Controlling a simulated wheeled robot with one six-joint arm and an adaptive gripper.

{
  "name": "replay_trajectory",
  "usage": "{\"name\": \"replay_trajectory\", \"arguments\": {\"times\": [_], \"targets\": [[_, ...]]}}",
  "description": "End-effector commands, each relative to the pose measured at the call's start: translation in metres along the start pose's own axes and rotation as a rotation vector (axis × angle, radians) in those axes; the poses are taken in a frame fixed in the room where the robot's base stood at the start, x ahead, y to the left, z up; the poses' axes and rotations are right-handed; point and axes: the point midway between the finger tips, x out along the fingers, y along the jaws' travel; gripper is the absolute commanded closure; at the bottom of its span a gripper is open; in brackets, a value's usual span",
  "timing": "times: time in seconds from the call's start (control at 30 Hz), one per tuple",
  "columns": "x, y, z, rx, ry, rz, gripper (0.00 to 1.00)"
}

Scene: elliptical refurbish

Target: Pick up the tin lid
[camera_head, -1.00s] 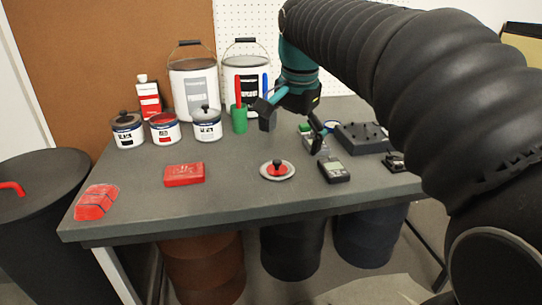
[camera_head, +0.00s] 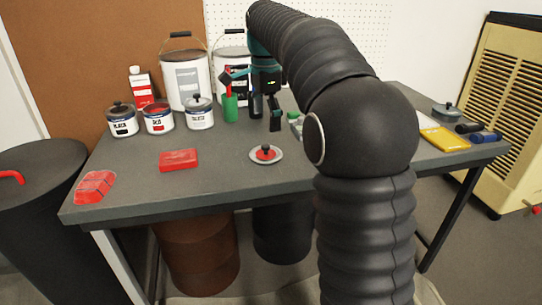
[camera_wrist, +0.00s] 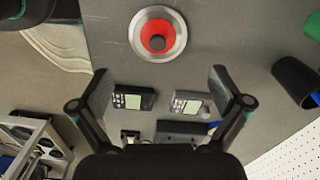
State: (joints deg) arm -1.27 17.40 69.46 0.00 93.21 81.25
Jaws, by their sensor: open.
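The tin lid (camera_head: 266,155) is a round grey disc with a red middle and a dark knob. It lies flat on the grey table near its front edge. In the wrist view the lid (camera_wrist: 176,50) is at the top centre, in full view, beyond the fingertips. My gripper (camera_head: 255,100) is above the table, farther back than the lid and apart from it. In the wrist view my gripper (camera_wrist: 160,92) has its two fingers wide apart with nothing held between them.
Two handheld meters (camera_wrist: 133,98) (camera_wrist: 190,103) lie below the lid in the wrist view. A green cup (camera_head: 230,108) and a row of paint tins (camera_head: 158,118) stand at the back left. A red box (camera_head: 179,160) lies left of the lid. Bare table surrounds the lid.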

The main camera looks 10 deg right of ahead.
Motion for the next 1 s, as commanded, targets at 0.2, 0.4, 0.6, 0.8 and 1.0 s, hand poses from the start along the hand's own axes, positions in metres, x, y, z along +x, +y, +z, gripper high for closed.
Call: {"name": "replay_trajectory", "arguments": {"times": [0.2, 0.4, 0.6, 0.8, 1.0], "targets": [[0.026, 0.000, 0.002, -0.004, 0.000, 0.000, 0.00], [0.039, 0.001, 0.004, -0.007, 0.000, 0.001, 0.00], [0.067, 0.003, 0.005, -0.007, 0.000, 0.002, 0.00], [0.081, 0.003, 0.004, -0.007, 0.000, -0.001, 0.00], [0.081, 0.002, 0.004, -0.007, 0.000, -0.002, 0.00]]}}
